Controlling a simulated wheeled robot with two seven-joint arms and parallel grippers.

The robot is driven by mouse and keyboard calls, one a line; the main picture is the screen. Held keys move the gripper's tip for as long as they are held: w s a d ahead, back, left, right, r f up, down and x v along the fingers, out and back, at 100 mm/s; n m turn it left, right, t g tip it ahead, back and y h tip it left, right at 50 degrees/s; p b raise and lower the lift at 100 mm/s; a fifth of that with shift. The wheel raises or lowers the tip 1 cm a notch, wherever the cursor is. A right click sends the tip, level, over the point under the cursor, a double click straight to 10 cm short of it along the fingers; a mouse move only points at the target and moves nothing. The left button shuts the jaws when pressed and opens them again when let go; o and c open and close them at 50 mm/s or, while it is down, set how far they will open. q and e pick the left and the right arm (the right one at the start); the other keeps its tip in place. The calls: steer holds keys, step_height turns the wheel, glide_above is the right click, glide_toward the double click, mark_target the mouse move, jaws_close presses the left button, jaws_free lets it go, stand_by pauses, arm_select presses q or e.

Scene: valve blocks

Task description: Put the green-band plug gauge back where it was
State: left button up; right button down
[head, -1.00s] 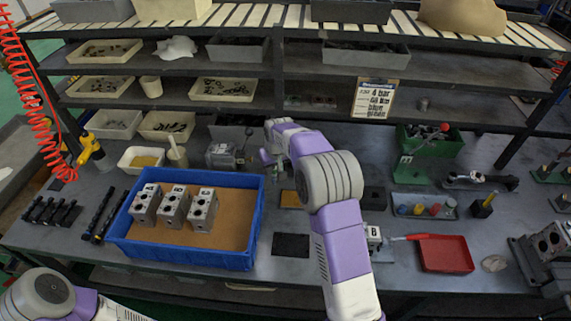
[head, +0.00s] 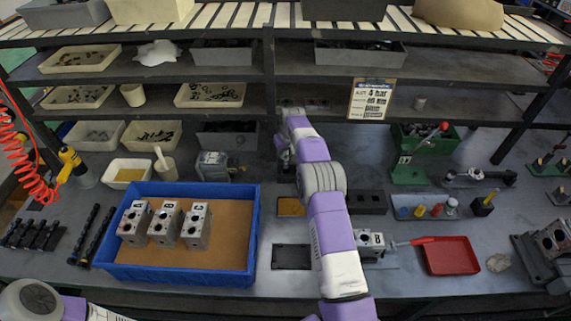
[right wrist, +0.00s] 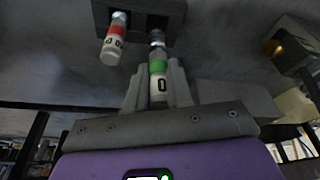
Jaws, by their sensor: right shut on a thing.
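The green-band plug gauge (right wrist: 158,68) has a white handle marked 0 and a silver end. My right gripper (right wrist: 158,88) is shut on its handle in the right wrist view. The silver end is at a dark block (right wrist: 140,18) with openings; I cannot tell whether it has entered one. A red-band plug gauge (right wrist: 114,38) is at the block's left opening. In the head view my right gripper (head: 287,166) is at the back of the bench, partly hidden by my arm, and the gauge cannot be made out. My left gripper is out of view.
A blue tray (head: 180,277) with three metal valve blocks stands at the left. Another valve block (head: 370,243) is right of my right arm, near a red tray (head: 450,256). A grey tray (head: 400,207) holds coloured pieces. The shelf rack (head: 270,90) rises behind.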

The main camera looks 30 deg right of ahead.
mark_target(286, 162)
step_height(286, 162, down, 5)
steer(key=shift+r, duration=0.1)
stand_by(0.3)
steer(key=c, duration=1.3)
jaws_free()
steer(key=shift+f+b, duration=0.2)
steer(key=shift+b, duration=0.1)
steer(key=p+v, duration=0.1)
steer(key=v, duration=1.1)
steer(key=shift+r, duration=0.2)
